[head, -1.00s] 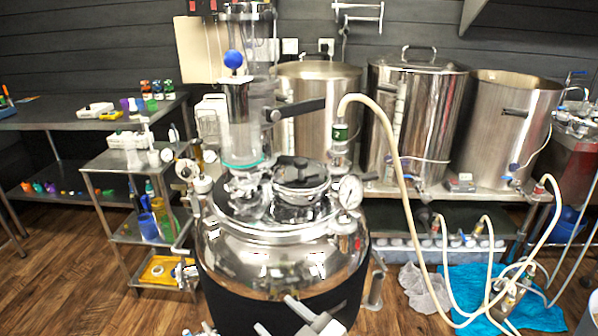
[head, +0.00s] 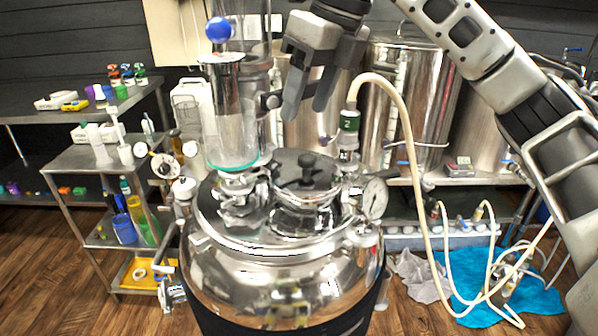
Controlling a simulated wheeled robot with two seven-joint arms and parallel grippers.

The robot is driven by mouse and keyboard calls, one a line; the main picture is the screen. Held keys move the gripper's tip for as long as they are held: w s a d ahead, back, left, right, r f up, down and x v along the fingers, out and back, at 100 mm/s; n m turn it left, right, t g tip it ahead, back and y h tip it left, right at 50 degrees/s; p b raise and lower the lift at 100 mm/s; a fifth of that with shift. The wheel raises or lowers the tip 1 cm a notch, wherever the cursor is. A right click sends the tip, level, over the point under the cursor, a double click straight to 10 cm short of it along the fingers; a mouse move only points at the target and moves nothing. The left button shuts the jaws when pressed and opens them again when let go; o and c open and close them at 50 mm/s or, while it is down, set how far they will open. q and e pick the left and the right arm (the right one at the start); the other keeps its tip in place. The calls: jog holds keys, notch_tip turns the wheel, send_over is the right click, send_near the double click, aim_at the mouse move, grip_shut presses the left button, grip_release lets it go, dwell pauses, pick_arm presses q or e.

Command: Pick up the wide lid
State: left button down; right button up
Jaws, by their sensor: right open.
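The front steel vessel (head: 270,275) has a broad domed top carrying a round hatch lid (head: 285,185) with a dark centre and a black knob. A tall steel kettle (head: 413,110) behind also has a lid, largely covered by my right arm. I cannot tell which of these is the wide lid. My right gripper (head: 308,108) is open and empty, fingers pointing down. In the picture it sits above the hatch lid and in front of the rear kettles; its depth is hard to judge. My left gripper is not in view.
A glass cylinder (head: 232,115) with a blue ball (head: 219,29) rises from the vessel left of the gripper. A cream hose (head: 407,125) and a pressure gauge (head: 375,197) are on the right. A steel side cart (head: 75,158) stands left. Wooden floor is clear at lower left.

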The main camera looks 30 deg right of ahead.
jog(key=d+r+m+h, duration=0.1)
jog(key=d+r, duration=0.1)
jog(key=d, duration=0.1)
send_over(307, 157)
jog(key=s, duration=0.2)
jog(key=x, duration=0.3)
jog(key=s+x, duration=0.1)
jog(key=x, duration=0.2)
jog(key=s+d+x, duration=0.1)
jog(key=x, duration=0.2)
jog(key=shift+d+f+b, duration=0.1)
jog(key=shift+f+b, duration=0.3)
jog(key=shift+w+d+p+x, duration=0.1)
jog(key=shift+w+p+x, duration=0.05)
jog(key=shift+x, duration=0.75)
jog(key=shift+w+d+p+x, duration=0.1)
jog(key=shift+w+p+x, duration=0.1)
jog(key=shift+x, duration=0.75)
jog(key=shift+w+d+p+x, duration=0.1)
jog(key=shift+d+p+x, duration=0.05)
jog(key=shift+x, duration=0.75)
jog(key=shift+a, duration=0.1)
jog(key=shift+r+t, duration=0.15)
jog(key=shift+t, duration=0.15)
grip_shut()
